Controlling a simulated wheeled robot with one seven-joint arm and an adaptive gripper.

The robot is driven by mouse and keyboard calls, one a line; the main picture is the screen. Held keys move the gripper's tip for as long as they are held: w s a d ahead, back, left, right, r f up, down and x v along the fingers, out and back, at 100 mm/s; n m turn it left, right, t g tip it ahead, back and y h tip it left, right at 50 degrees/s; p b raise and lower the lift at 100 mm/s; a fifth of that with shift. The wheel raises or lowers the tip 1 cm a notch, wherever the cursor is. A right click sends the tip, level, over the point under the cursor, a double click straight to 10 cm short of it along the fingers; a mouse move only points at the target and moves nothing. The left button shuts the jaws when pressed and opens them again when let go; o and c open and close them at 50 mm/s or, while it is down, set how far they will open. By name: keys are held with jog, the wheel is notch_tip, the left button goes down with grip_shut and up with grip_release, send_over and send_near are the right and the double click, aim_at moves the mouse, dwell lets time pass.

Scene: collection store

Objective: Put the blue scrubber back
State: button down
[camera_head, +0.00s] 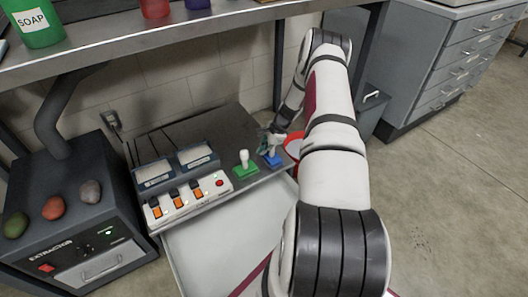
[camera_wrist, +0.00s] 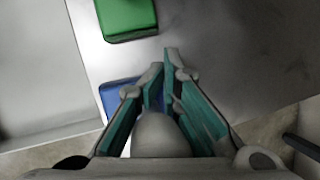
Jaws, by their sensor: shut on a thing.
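The blue scrubber (camera_head: 272,160) is at the right end of the grey metal worktop, beside the green scrubber (camera_head: 245,171). My gripper (camera_head: 273,143) is over the blue scrubber and shut on its pale knob handle. In the wrist view, the fingers of my gripper (camera_wrist: 158,80) close around the rounded knob. Part of the blue scrubber's base (camera_wrist: 113,98) shows beyond the fingers, and the rest is hidden. The base looks low at the worktop; I cannot tell whether it touches. The green scrubber also shows at the top of the wrist view (camera_wrist: 125,18).
A white panel with orange switches and a red button (camera_head: 190,200) stands left of the scrubbers. A red-rimmed container (camera_head: 293,145) is close behind my arm. A shelf (camera_head: 150,38) with a green soap container (camera_head: 36,27) hangs above. A dark extractor box (camera_head: 80,220) stands at left.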

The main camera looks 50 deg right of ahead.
aim_at(275, 156)
jog(key=shift+f, duration=0.1)
jog(key=c, duration=1.7)
grip_release()
jog(key=p+v, duration=0.4)
jog(key=v, duration=0.8)
